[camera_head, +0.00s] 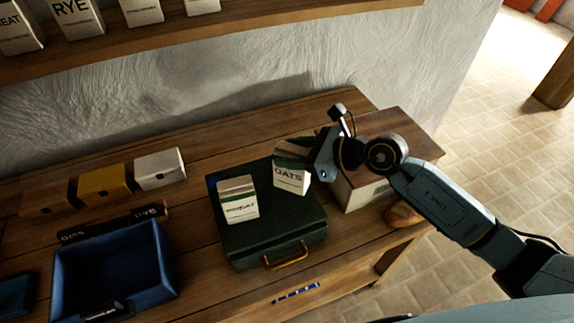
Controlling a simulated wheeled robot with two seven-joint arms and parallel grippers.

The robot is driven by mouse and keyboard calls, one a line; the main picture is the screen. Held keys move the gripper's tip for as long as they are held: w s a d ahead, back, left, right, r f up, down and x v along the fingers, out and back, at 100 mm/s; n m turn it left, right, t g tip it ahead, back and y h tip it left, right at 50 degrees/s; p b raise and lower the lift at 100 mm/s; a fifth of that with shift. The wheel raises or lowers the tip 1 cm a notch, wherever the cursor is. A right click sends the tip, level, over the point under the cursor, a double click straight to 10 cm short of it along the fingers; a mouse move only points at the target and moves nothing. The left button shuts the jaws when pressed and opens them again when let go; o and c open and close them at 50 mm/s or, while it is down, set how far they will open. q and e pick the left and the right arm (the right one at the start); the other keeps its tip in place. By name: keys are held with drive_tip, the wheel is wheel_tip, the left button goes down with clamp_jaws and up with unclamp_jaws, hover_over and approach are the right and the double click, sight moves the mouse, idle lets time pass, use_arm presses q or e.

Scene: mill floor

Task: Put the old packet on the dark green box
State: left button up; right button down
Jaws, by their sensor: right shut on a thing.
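The dark green box (268,238) stands shut on the wooden bench, its brass handle facing the front edge. A white packet (238,203) with a green band, its label hard to read, is on the left part of its lid. My right gripper (308,163) is shut on another white packet (291,178) labelled OATS, with a green band. It holds this packet over the back right part of the lid; I cannot tell whether it touches. Nothing readable marks either packet as old. My left gripper is not in view.
A white box with a wooden lid (365,192) stands close right of the green box. A blue tray (157,290) is at left, with small brown, yellow and white boxes (160,168) behind. A blue striped stick (296,293) lies in front. A shelf (150,42) with packets runs above.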

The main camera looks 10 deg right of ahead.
wheel_tip(320, 180, down, 4)
drive_tip(key=shift+w, duration=0.1)
drive_tip(key=shift+f, duration=0.2)
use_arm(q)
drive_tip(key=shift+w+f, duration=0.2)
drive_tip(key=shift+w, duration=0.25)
use_arm(e)
drive_tip(key=shift+f+b, duration=0.15)
drive_tip(key=shift+b, duration=0.15)
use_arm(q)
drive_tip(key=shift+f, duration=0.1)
use_arm(e)
drive_tip(key=c, duration=0.7)
unclamp_jaws()
drive_tip(key=shift+f, duration=0.1)
